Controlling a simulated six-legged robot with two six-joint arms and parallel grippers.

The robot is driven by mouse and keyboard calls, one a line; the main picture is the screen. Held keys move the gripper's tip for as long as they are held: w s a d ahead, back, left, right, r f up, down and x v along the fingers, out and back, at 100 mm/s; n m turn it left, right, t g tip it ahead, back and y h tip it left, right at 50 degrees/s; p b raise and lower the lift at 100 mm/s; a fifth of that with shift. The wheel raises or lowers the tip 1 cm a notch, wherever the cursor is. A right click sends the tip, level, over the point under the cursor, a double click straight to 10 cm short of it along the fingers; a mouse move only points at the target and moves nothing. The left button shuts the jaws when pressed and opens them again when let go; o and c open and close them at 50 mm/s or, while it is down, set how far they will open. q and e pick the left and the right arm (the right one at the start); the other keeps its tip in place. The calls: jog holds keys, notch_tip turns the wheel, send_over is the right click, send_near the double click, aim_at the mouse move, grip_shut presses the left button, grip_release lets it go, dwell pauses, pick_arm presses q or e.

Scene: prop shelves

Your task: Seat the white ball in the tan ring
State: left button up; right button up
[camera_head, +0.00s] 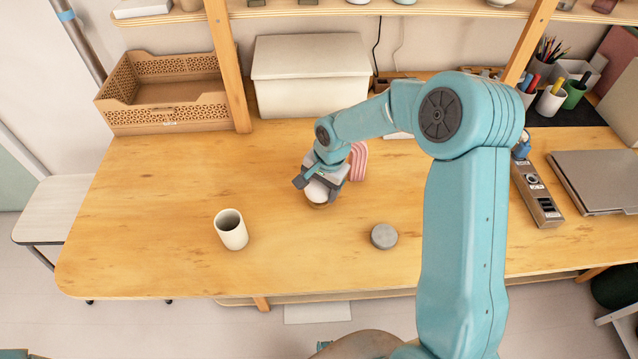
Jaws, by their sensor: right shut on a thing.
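My right gripper (317,186) reaches in from the right and points down over the middle of the wooden table. It is shut on the white ball (316,193), which shows between its fingers. The tan ring (319,205) shows as a narrow brownish rim directly under the ball, partly hidden by the gripper and ball. The ball is over or in the ring; I cannot tell whether it rests on it. My left gripper is not in view.
A cream cup (231,229) stands to the left and a grey disc (384,236) lies to the right. A pink striped arch (358,162) is close behind the gripper. A white box (311,75) and tan crate (168,90) stand at the back. The front left is clear.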

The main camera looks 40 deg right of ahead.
jog(key=shift+f+b, duration=0.5)
jog(key=shift+b, duration=0.15)
dwell(0.9)
jog(key=o, duration=1.1)
jog(key=s+r, duration=0.1)
jog(key=r, duration=0.4)
jog(key=s+d+r, duration=0.1)
jog(key=r, duration=0.4)
jog(key=s+r, duration=0.1)
jog(key=r, duration=0.5)
jog(key=shift+d, duration=0.15)
jog(key=shift+w, duration=0.1)
